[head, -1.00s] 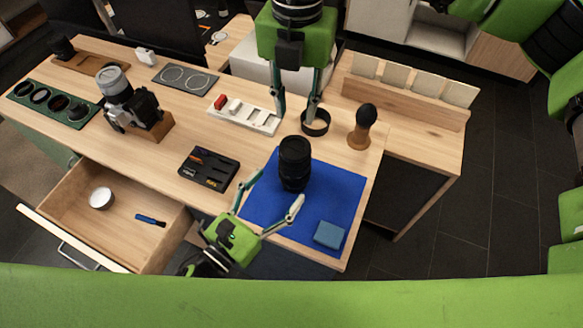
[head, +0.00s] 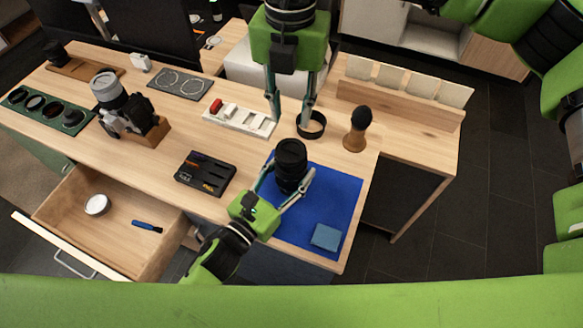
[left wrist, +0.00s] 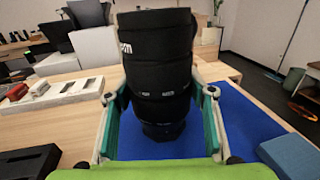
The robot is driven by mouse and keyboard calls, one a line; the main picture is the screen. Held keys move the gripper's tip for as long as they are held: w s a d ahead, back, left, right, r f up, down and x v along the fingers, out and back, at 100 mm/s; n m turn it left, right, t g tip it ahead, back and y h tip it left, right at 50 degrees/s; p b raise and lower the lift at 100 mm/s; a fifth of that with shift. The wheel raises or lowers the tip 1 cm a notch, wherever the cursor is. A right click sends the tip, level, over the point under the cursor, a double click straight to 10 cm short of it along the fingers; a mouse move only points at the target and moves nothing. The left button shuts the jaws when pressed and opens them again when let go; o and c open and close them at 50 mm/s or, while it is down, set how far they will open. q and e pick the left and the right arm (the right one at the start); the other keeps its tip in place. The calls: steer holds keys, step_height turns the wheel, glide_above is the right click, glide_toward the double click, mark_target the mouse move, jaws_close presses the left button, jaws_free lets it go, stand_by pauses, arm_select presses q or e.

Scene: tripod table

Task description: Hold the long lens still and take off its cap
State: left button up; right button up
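The long black lens (head: 291,160) stands upright on the blue mat (head: 345,192); it fills the middle of the left wrist view (left wrist: 160,75). Its top is dark, and I cannot tell the cap apart from the barrel. My left gripper (head: 289,178) is open around the lens, one finger on each side; whether the fingers touch it I cannot tell. In the left wrist view its fingers (left wrist: 160,112) flank the barrel. My right gripper (head: 290,118) is open and empty, pointing down behind the lens, one finger beside a black ring-shaped holder (head: 318,133).
A blue cloth (head: 326,237) lies on the mat's front right. A white tray (head: 238,123), a wooden-handled brush (head: 356,130), a black tool tray (head: 205,174) and a camera (head: 122,108) stand around. The drawer (head: 95,240) is open at the front left.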

mark_target(291, 150)
arm_select(q)
steer(key=c, duration=0.5)
steer(key=shift+o, duration=0.2)
arm_select(e)
steer(key=o, duration=0.6)
steer(key=shift+o, duration=1.4)
steer(key=shift+f+m, duration=0.3)
steer(key=shift+m, duration=0.6)
steer(key=shift+f, duration=4.75)
steer(key=c, duration=1.1)
steer(key=shift+r, duration=0.7)
